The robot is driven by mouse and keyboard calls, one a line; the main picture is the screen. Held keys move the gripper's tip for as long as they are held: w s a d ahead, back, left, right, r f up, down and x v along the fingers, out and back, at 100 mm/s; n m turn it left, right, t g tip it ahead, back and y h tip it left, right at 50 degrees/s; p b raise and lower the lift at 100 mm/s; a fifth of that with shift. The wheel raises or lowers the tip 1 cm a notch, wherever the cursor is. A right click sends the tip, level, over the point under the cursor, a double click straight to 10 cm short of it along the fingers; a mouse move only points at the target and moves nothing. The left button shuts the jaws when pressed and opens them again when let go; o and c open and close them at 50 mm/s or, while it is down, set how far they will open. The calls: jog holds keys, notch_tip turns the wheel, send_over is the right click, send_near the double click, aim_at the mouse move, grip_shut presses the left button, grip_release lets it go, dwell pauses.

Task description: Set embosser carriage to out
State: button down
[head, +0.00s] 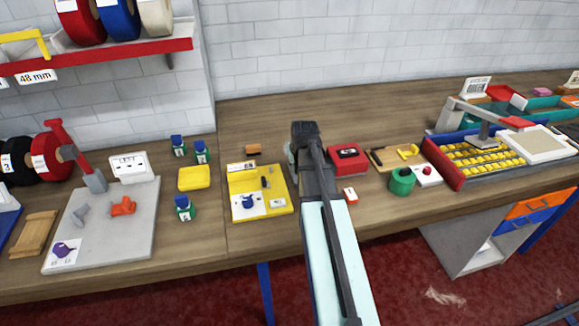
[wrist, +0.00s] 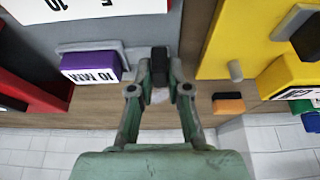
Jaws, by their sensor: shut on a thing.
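My gripper (wrist: 159,82) is shut on a small black upright handle (wrist: 159,64) in the wrist view. The handle stands at the edge of a grey device (wrist: 150,32), which appears to be the embosser. A purple block (wrist: 90,67) marked 10 MM sits beside the handle on a grey holder. A white labelled plate (wrist: 90,8) lies on the grey body. Which part is the carriage, and its in or out position, I cannot tell. In the head view my arm covers most of the device, and the fingertips are hidden.
A yellow board (head: 245,208) with small parts lies left of my arm, and a red box (head: 348,158) lies close on the right. A small orange-and-black block (wrist: 228,103) lies on the bench near the wall. A green cylinder (head: 402,181) stands farther right.

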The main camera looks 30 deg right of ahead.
jog(key=shift+a, duration=0.2)
jog(key=c, duration=1.4)
grip_release()
jog(key=shift+w+a, duration=0.1)
jog(key=shift+a, duration=0.05)
jog(key=shift+r, duration=0.15)
jog(key=shift+r, duration=0.25)
jog(key=v, duration=1.1)
jog(key=shift+s, duration=0.3)
